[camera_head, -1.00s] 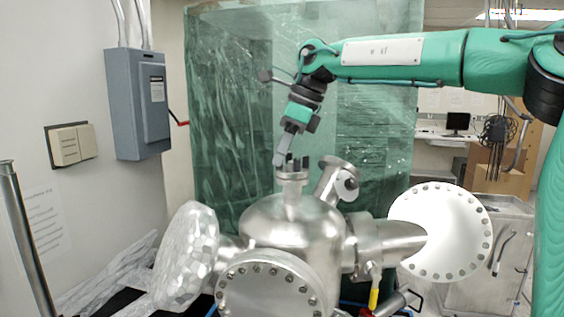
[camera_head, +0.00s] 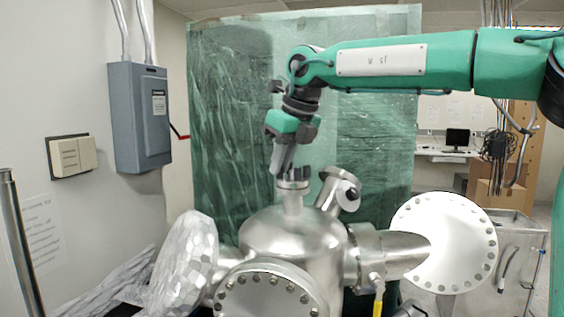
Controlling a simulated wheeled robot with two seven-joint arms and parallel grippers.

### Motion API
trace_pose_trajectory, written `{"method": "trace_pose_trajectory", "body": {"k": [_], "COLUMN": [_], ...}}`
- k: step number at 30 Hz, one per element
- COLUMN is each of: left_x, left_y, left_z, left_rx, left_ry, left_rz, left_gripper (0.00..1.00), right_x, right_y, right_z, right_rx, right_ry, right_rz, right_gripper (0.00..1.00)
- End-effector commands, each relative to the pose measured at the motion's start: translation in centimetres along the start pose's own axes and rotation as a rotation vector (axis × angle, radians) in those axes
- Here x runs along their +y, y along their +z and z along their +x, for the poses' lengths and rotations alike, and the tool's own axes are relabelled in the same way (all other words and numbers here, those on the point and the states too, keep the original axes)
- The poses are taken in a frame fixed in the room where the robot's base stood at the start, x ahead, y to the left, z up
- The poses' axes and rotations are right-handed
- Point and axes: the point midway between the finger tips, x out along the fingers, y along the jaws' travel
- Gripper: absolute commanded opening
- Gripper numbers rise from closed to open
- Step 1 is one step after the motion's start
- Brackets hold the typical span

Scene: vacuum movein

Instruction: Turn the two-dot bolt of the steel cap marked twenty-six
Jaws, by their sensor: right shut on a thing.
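A steel vacuum chamber (camera_head: 290,237) stands in the middle, with a small steel cap (camera_head: 292,186) on its upright top port. Dark bolts stand up around the cap's rim. No number or dots can be read on it at this size. My right gripper (camera_head: 279,171) comes down from above, slightly tilted, with its fingers at the cap's left edge. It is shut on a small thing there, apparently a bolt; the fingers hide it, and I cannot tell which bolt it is. My left gripper is not in view.
A large bolted flange (camera_head: 445,240) is at the right, a foil-covered flange (camera_head: 185,262) at the left, and another bolted flange (camera_head: 268,293) in front. A green plastic curtain (camera_head: 230,120) hangs behind.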

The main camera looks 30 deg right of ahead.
Motion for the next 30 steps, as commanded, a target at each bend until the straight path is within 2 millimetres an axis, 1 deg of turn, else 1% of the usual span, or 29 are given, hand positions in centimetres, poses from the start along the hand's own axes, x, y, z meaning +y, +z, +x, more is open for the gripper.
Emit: {"method": "trace_pose_trajectory", "body": {"k": [14,15,18,30], "left_x": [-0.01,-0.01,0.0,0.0], "left_y": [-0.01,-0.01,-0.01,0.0], "left_z": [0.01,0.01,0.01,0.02], "left_rx": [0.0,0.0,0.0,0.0], "left_ry": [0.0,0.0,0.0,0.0], "left_rz": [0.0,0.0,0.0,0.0], "left_gripper": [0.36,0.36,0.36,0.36], "right_x": [0.02,0.02,0.01,-0.02], "right_y": [0.01,0.01,0.0,-0.02], "right_z": [-0.01,-0.01,-0.01,0.02], "right_rx": [0.0,0.0,0.0,0.001], "right_ry": [-0.005,-0.005,-0.005,-0.005], "right_rz": [0.014,0.014,0.013,0.013], "right_gripper": [0.0,0.17,0.35,0.35]}}
